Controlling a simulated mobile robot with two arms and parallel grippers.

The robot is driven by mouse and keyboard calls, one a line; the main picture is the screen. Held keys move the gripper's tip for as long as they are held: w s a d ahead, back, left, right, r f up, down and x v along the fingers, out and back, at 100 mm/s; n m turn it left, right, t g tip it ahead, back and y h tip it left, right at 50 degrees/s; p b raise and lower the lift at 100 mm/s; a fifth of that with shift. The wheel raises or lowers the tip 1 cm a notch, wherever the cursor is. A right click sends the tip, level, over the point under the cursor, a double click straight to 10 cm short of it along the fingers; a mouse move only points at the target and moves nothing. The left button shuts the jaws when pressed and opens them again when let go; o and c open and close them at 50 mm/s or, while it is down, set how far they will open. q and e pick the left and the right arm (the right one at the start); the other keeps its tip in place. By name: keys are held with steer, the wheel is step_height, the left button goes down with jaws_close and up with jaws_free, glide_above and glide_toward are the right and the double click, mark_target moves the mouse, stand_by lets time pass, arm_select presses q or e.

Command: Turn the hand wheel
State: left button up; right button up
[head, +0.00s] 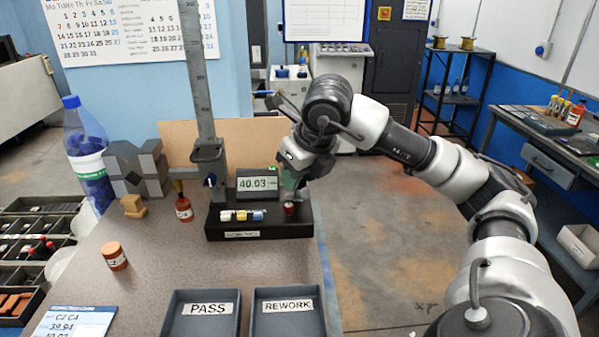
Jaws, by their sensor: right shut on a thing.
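A height gauge with a tall grey column (196,80) stands on a dark base (262,228) on the bench. A small dark knob (210,181) shows on its slider. My right gripper (291,196) reaches down to the right end of the base, beside the display (257,184), which reads 40.03. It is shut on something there. A small dark red round part (289,208) shows at its fingertips. I cannot tell whether this is the hand wheel, as the gripper hides much of it. My left gripper is not in view.
Two dark trays marked PASS (207,323) and REWORK (287,318) lie at the front. The bench middle is fairly clear.

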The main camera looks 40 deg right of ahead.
stand_by(0.3)
steer(key=o, duration=0.6)
steer(key=shift+o, duration=0.2)
steer(key=v, duration=1)
steer(key=shift+r+p, duration=0.4)
steer(key=shift+s, duration=0.1)
